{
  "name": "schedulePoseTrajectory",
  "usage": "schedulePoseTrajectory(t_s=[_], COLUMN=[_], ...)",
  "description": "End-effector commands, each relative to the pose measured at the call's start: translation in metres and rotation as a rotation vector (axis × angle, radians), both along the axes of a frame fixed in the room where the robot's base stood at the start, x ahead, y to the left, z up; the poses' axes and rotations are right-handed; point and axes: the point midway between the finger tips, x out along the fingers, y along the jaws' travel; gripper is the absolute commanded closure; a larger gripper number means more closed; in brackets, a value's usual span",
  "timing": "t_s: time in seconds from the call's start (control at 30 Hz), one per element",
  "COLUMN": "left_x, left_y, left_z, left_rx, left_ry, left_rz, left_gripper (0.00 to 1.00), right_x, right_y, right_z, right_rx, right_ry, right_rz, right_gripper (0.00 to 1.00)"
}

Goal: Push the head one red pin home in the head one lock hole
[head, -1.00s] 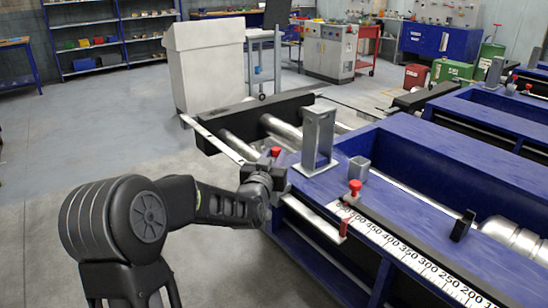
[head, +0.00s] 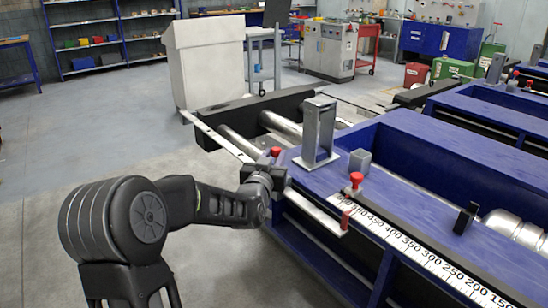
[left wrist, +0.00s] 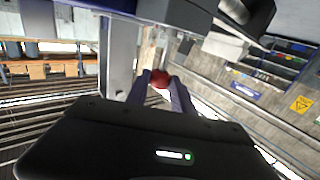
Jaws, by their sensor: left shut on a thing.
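My left gripper (head: 274,168) is shut at the near left corner of the blue runout table (head: 420,140). A red pin (head: 276,152) shows at its fingertips. In the left wrist view, the red pin head (left wrist: 160,79) sits between the two fingers (left wrist: 161,88). The pin's lower part is hidden, so I cannot tell whether it is in a hole. A second red pin (head: 356,179) stands upright on the table beside the scale. I cannot make out a lock hole. My right gripper is not in view.
A grey upright post (head: 318,130) and a short square tube (head: 360,161) stand right of the gripper. A flat bar (head: 315,213) with a red end runs along the near side. Rollers (head: 282,127) lie behind. The floor at left is clear.

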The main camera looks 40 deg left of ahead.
Motion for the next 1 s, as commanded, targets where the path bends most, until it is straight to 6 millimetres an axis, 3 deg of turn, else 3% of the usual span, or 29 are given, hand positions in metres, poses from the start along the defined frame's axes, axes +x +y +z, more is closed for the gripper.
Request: schedulePoseTrajectory(t_s=[0.3,0.33,0.63,1.0], left_x=[0.0001,0.0001,0.0000,-0.0051], left_y=[0.0001,0.0001,0.0001,-0.0021], left_z=[-0.0081,-0.0076,-0.0072,-0.0082], left_rx=[0.001,0.001,0.000,0.000], left_ry=[-0.002,-0.002,-0.001,0.001], left_rz=[0.000,0.000,0.000,0.000], left_gripper=[1.00,0.71,0.46,0.46], right_x=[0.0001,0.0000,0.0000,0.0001], right_y=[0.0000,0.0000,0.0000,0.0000], right_z=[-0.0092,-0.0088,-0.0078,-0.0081], right_rx=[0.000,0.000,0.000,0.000], right_ry=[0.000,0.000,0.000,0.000], right_rz=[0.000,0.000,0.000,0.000], right_gripper=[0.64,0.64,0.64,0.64])
